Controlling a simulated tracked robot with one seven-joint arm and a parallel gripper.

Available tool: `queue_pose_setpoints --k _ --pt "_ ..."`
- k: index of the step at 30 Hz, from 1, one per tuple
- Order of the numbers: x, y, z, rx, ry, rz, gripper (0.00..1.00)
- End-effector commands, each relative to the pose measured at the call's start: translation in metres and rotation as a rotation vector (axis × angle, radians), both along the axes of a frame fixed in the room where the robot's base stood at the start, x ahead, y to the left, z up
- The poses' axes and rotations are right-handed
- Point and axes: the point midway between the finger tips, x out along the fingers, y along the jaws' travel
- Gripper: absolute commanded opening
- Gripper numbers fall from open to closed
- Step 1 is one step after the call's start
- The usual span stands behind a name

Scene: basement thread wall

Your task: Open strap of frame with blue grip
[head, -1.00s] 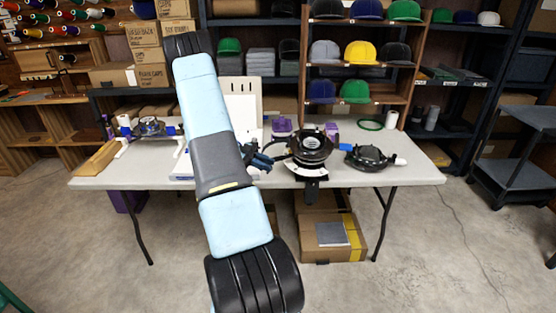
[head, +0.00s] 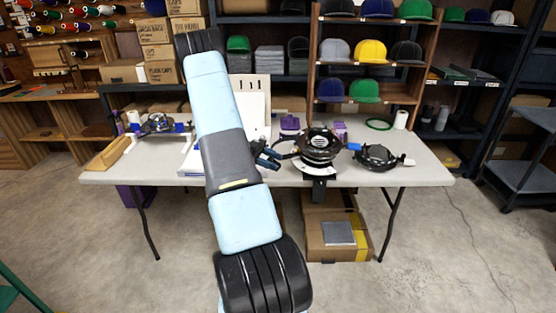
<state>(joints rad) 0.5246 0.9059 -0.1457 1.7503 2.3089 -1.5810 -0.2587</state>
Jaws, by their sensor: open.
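A black round cap frame (head: 318,146) sits on a stand with a white curved plate at the table's front edge, right of centre. A second dark frame (head: 377,157) lies to its right, with a white grip on its right side. A blue grip (head: 352,147) shows between these two; I cannot tell which it belongs to. Another frame with blue parts (head: 160,123) is on the table's left. No strap can be made out at this size. My gripper (head: 273,158), dark blue and open, is just left of the middle frame, apparently empty. My arm hides part of the table.
The grey table (head: 430,175) has a white board (head: 250,105), purple items (head: 290,125), a green ring (head: 379,124) and a wooden block (head: 108,153). Cardboard boxes (head: 338,236) stand below. Cap shelves rise behind. A dark cart (head: 520,165) is at right.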

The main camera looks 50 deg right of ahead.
Motion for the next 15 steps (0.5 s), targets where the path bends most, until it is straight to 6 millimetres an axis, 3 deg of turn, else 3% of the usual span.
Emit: queue_pose_setpoints --k 15 --pt "0.091 0.027 0.02 0.0 -0.002 0.003 0.47"
